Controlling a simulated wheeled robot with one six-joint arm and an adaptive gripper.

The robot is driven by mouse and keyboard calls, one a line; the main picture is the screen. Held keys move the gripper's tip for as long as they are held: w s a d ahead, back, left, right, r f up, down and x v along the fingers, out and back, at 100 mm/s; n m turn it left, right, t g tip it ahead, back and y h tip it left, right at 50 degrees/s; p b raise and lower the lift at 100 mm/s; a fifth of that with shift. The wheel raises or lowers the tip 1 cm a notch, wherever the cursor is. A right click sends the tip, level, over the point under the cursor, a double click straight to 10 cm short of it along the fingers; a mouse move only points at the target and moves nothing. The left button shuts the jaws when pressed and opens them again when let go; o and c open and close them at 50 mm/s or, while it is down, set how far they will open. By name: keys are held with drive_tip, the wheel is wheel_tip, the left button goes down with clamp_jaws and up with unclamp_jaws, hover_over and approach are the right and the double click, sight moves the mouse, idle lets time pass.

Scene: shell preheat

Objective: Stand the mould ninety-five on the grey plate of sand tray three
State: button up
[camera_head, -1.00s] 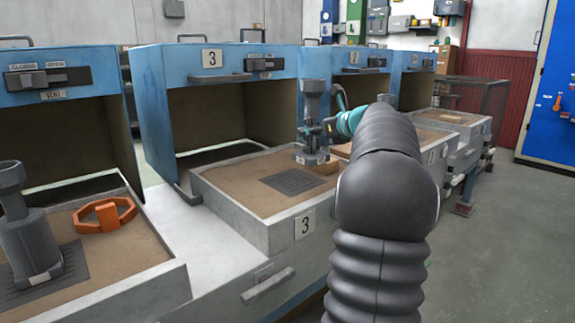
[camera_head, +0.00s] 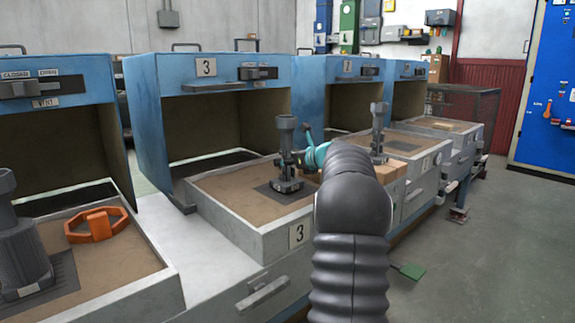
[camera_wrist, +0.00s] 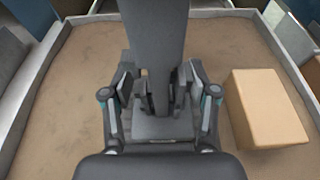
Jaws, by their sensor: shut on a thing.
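The mould (camera_head: 287,148), a dark grey upright column with a wide flanged base, stands vertical in my gripper (camera_head: 297,160). Its number is not readable. Its base overlaps the grey plate (camera_head: 268,191) in sand tray three (camera_head: 262,238); I cannot tell whether the base touches the plate. In the wrist view, my gripper (camera_wrist: 157,100) has a finger on each side of the mould (camera_wrist: 155,35), shut on it. The mould's base hides most of the plate there.
A tan block (camera_wrist: 265,108) lies on the sand right of the mould. Another dark mould (camera_head: 378,130) stands farther right. At left, a mould (camera_head: 22,248) stands on a plate, beside an orange handled piece (camera_head: 100,224). A blue hood (camera_head: 215,68) marked 3 stands behind the tray.

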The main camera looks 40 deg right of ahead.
drive_tip(key=shift+f, duration=0.25)
drive_tip(key=o, duration=1.6)
drive_tip(key=shift+f, duration=0.1)
drive_tip(key=shift+c, duration=0.2)
